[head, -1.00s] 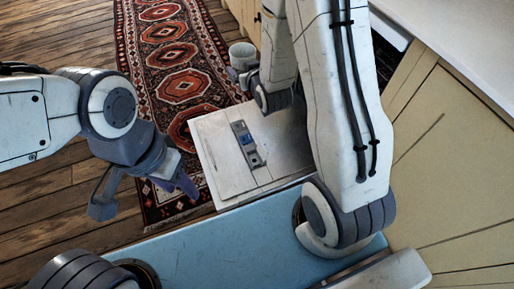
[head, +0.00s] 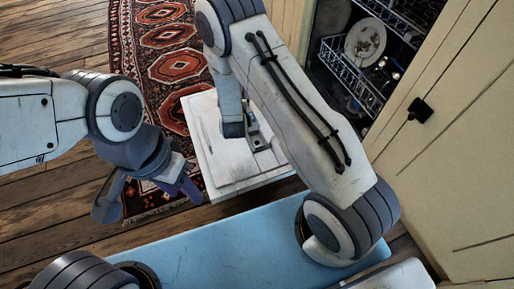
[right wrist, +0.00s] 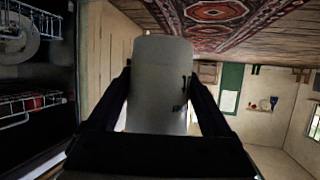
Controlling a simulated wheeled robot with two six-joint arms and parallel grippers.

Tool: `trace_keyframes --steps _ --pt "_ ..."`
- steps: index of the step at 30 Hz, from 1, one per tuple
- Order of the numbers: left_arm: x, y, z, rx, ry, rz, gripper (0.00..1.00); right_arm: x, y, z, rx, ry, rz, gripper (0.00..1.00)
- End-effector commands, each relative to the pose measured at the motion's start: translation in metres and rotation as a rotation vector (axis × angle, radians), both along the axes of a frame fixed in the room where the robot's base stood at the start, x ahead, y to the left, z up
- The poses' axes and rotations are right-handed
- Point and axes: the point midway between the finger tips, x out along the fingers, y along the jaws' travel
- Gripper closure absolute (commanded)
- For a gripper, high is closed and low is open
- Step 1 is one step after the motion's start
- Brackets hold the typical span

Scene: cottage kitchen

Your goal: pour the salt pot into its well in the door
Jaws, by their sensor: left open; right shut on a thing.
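The salt pot (right wrist: 160,85) is a pale grey cylinder with small dark marks. It fills the middle of the right wrist view, between the fingers of my right gripper (right wrist: 160,76), which is shut on it. In the head view my right arm hides the pot and gripper. The lowered white door (head: 208,150) lies flat beyond the blue surface. A grey strip of fittings (head: 258,142) is set in it, partly covered by my right arm; I cannot make out the well. My left gripper (head: 148,193) is open and empty, left of the door.
The open dishwasher shows a rack (head: 345,75) and a white plate (head: 365,42) at upper right. A cream cabinet front with a black knob (head: 420,110) stands at right. A patterned rug (head: 165,65) lies on the wooden floor beyond the door.

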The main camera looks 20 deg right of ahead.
Motion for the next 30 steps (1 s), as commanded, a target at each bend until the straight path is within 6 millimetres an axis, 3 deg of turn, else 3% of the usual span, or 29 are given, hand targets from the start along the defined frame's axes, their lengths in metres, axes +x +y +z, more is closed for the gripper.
trace_keyframes --steps 1,3,9,15,21,30 --pt "0.0 0.0 -0.028 0.0 0.0 0.0 0.5 0.0 0.004 -0.037 -0.002 0.002 -0.01 0.77" --pt "0.0 0.0 -0.046 0.0 0.0 0.0 0.5 0.0 0.008 -0.065 -0.003 0.002 -0.029 0.77" --pt "0.0 0.0 -0.097 0.0 0.0 0.0 0.5 -0.003 0.018 -0.146 -0.009 0.001 -0.083 0.77" --pt "0.0 0.0 -0.135 0.0 0.0 0.0 0.5 -0.009 0.026 -0.208 -0.016 -0.001 -0.128 0.77" --pt "0.0 0.0 -0.15 0.0 0.0 0.0 0.5 -0.013 0.029 -0.235 -0.019 -0.002 -0.153 0.77" --pt "0.0 0.0 -0.15 0.0 0.0 0.0 0.5 -0.014 0.029 -0.236 -0.02 -0.002 -0.157 0.77"
